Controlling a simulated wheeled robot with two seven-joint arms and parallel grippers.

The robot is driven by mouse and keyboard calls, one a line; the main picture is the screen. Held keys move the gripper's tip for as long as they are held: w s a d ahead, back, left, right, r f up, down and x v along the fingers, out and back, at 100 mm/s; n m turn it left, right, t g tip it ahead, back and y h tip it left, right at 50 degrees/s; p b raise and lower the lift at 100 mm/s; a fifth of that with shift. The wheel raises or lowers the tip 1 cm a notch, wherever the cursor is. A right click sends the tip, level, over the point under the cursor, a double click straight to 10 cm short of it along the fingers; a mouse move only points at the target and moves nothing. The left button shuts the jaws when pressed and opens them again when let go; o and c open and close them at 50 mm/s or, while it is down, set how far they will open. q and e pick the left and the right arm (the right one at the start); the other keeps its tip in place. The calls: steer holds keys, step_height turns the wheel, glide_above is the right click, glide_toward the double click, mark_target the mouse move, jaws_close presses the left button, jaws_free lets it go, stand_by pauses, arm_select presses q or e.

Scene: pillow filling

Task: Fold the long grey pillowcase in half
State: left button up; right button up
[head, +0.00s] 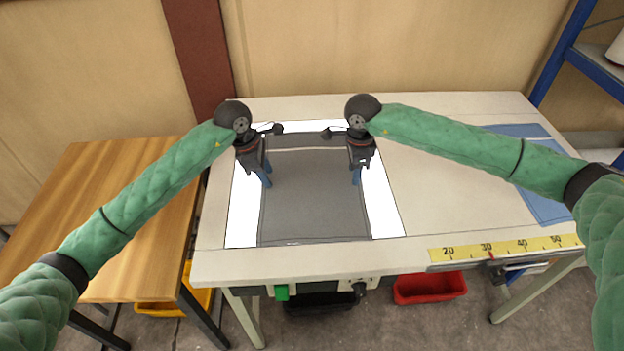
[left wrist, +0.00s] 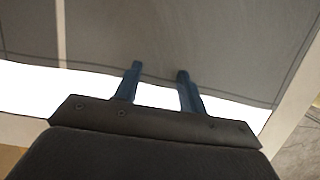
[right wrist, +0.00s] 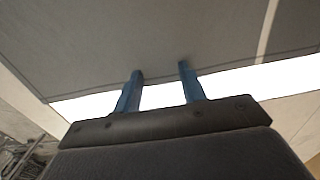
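The grey pillowcase (head: 312,205) lies flat and smooth on a bright white panel (head: 243,215) set in the table. A thin pale line crosses it near its far end, and dark stitching runs along its edges. My left gripper (head: 267,180) is at its left edge, with fingers pointing down; in the left wrist view the two fingers (left wrist: 158,72) are apart at the cloth's border (left wrist: 215,45). My right gripper (head: 355,180) is at its right edge; in the right wrist view its fingers (right wrist: 160,70) are also apart over the border. Whether the fingertips touch the cloth is unclear.
The cream table (head: 440,190) is clear to the right up to a blue cloth (head: 540,195). A yellow measuring tape (head: 505,247) runs along the front edge. A wooden table (head: 115,200) stands at the left. A red bin (head: 430,287) is below.

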arm_select(q)
jaws_close()
arm_select(e)
jaws_close()
steer(key=shift+r, duration=0.1)
